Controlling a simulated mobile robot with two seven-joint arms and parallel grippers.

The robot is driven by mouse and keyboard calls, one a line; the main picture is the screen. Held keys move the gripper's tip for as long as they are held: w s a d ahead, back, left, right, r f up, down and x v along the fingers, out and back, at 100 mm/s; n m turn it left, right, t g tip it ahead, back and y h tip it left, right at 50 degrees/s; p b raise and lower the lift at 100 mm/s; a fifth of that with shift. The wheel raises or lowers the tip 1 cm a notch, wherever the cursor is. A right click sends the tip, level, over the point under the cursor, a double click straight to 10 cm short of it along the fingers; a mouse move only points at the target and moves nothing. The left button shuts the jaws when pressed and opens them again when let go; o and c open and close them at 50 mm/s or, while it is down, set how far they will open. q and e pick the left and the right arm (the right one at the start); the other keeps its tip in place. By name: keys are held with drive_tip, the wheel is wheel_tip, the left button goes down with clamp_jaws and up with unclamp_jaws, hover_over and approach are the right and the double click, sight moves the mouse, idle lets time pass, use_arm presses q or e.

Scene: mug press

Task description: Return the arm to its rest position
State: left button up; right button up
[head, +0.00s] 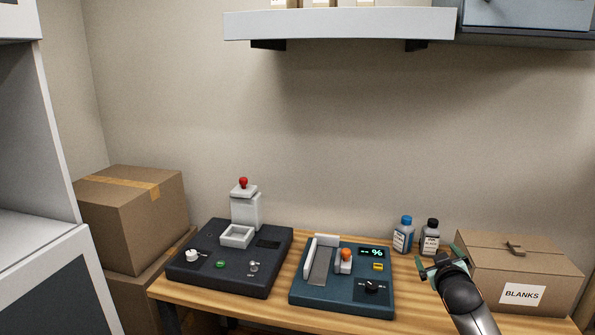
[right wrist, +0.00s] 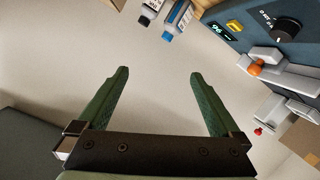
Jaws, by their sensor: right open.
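My right gripper (head: 440,262) is in the head view at the lower right, in front of the BLANKS box and to the right of the blue press machine. In the right wrist view its two green fingers (right wrist: 158,85) are spread wide with nothing between them. Its arm comes in from the bottom right of the head view. My left gripper does not show in either view.
A dark machine (head: 190,275) and a blue machine (head: 335,308) stand on the wooden table (head: 215,307). Two bottles (head: 403,238) stand behind the gripper. The BLANKS box (head: 480,262) is at right. A shelf (head: 340,24) hangs above; the space between is clear.

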drive_tip(key=w+a+r+t+y, duration=0.1)
drive_tip(key=a+r+t+y, duration=0.2)
drive_tip(key=a+r, duration=0.1)
drive_tip(key=s+a+f+g+y, duration=0.1)
drive_tip(key=s+a+f, duration=0.2)
drive_tip(key=s+f, duration=0.3)
drive_tip(key=s+a+f+n+g+y, duration=0.1)
drive_tip(key=s+a+f+g, duration=0.2)
drive_tip(key=f, duration=0.5)
drive_tip(key=s+a+f, duration=0.4)
drive_tip(key=s+f, duration=0.1)
drive_tip(key=f, duration=0.3)
drive_tip(key=s+a+f+g, duration=0.1)
drive_tip(key=s+a+f, duration=0.1)
drive_tip(key=s, duration=0.6)
drive_tip(key=s+a+f+g+y, duration=0.1)
drive_tip(key=s+a+f, duration=0.2)
drive_tip(key=s, duration=0.6)
drive_tip(key=s+a+f+g+y, duration=0.1)
drive_tip(key=s+a+f+g, duration=0.1)
drive_tip(key=s+f, duration=0.3)
drive_tip(key=s+a, duration=0.1)
drive_tip(key=s, duration=0.2)
drive_tip(key=shift+s+a+f+m, duration=0.25)
drive_tip(key=shift+s+f+m, duration=0.05)
drive_tip(key=shift+f, duration=0.05)
